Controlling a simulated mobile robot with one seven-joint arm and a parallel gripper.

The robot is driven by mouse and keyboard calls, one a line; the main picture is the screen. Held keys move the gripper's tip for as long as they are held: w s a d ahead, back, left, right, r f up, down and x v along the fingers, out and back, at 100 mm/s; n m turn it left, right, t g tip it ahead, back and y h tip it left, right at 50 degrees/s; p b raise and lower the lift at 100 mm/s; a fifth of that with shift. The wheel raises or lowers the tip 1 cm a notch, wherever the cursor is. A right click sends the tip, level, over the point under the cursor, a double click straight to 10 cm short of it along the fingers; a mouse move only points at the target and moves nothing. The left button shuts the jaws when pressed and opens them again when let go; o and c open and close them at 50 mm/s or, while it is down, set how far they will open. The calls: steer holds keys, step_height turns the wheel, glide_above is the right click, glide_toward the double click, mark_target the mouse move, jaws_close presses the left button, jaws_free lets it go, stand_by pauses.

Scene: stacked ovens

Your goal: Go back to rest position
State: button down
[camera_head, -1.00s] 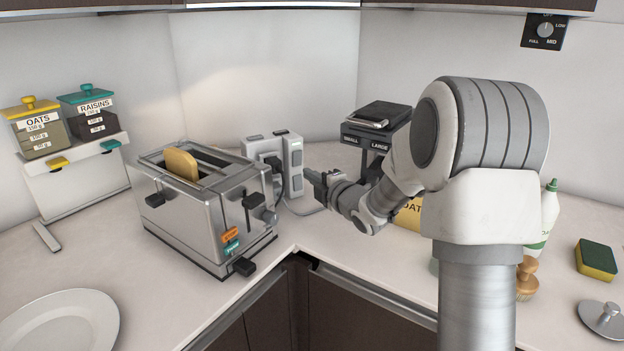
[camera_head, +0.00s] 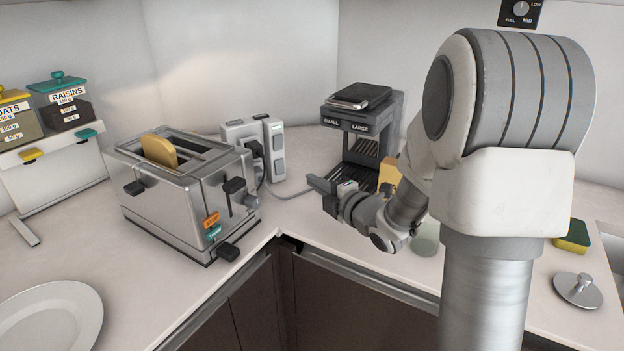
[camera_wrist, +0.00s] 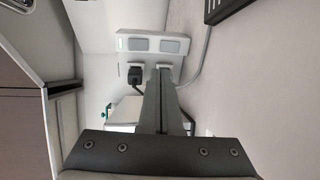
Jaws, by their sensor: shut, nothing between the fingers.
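My gripper (camera_head: 323,188) is shut and empty, held over the counter in front of the coffee machine in the head view. In the wrist view its two fingers (camera_wrist: 160,100) lie together, pointing at the white power socket block (camera_wrist: 153,45). My arm folds back from it to the right side of the head view and hides part of the counter behind it.
A steel toaster (camera_head: 190,190) with bread (camera_head: 160,151) in a slot stands left of my gripper. The socket block (camera_head: 254,150) is behind it. The coffee machine (camera_head: 362,125) stands close behind my gripper. A plate (camera_head: 50,318) lies front left. A sponge (camera_head: 574,237) is at right.

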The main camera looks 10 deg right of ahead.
steer(key=shift+d+r+m+h, duration=0.15)
steer(key=shift+r+m+h, duration=0.3)
steer(key=shift+m+h, duration=0.05)
steer(key=s+d+r+m+g+h, duration=0.1)
steer(key=s+r+m+g+h, duration=0.15)
steer(key=s+m, duration=0.25)
steer(key=s+d+r+m+g+h, duration=0.1)
steer(key=s+d+r+m+h, duration=0.1)
steer(key=s+m+h, duration=0.3)
steer(key=s+a+f+m+g+y, duration=0.1)
steer(key=s+a+m+g, duration=0.1)
steer(key=s+m, duration=0.35)
steer(key=s+a+m+g+y, duration=0.1)
steer(key=s+a+m+g, duration=0.1)
steer(key=s, duration=0.7)
steer(key=s+a+f+m+g+y, duration=0.1)
steer(key=s+a+m+g, duration=0.15)
steer(key=s, duration=0.45)
step_height(320, 180, up, 14)
steer(key=m+p, duration=0.1)
steer(key=p, duration=1.3)
steer(key=shift+s+d, duration=0.15)
